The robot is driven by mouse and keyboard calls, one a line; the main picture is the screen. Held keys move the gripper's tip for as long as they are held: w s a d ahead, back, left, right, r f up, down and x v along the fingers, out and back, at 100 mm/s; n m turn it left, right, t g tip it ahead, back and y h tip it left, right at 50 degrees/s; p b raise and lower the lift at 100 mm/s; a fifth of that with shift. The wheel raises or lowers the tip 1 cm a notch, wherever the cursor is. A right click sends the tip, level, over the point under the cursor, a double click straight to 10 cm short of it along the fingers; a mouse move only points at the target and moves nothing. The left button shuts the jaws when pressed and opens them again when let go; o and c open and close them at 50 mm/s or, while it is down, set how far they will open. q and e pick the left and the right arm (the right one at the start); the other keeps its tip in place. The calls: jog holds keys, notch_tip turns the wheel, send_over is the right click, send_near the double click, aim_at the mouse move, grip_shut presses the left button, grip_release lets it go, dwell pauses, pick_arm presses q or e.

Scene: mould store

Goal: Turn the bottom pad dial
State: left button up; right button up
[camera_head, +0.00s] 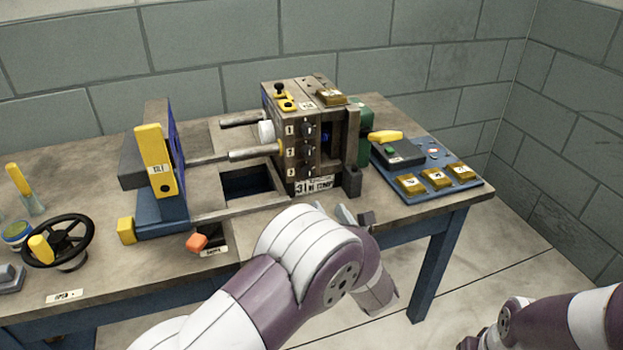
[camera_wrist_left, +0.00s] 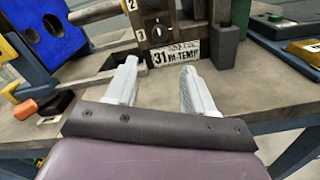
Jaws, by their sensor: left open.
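The bottom pad dial (camera_head: 306,169) is a small dark knob beside the lowest number label on the brown mould block (camera_head: 328,170). In the left wrist view the dial (camera_wrist_left: 158,31) shows beside the label 3, above the "31 HI-TEMP" plate (camera_wrist_left: 176,56). Two more dark dials sit above it in the head view. My left gripper (camera_head: 335,212) is open and empty, low in front of the block. In the wrist view its two pale fingers (camera_wrist_left: 160,68) point toward the block, apart from the dial. My right gripper is not in view.
A yellow-handled blue plate (camera_head: 155,160) stands left on rods running to the block. An orange knob (camera_head: 196,242) and a black handwheel (camera_head: 60,243) are at the front left. A blue panel with yellow buttons (camera_head: 436,179) lies right. A dark post (camera_head: 352,182) stands beside the block.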

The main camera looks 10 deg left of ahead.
aim_at(309, 177)
pick_arm(q)
jog(key=b+x, duration=0.1)
jog(key=x, duration=1.1)
jog(key=shift+w+a, duration=0.1)
grip_shut()
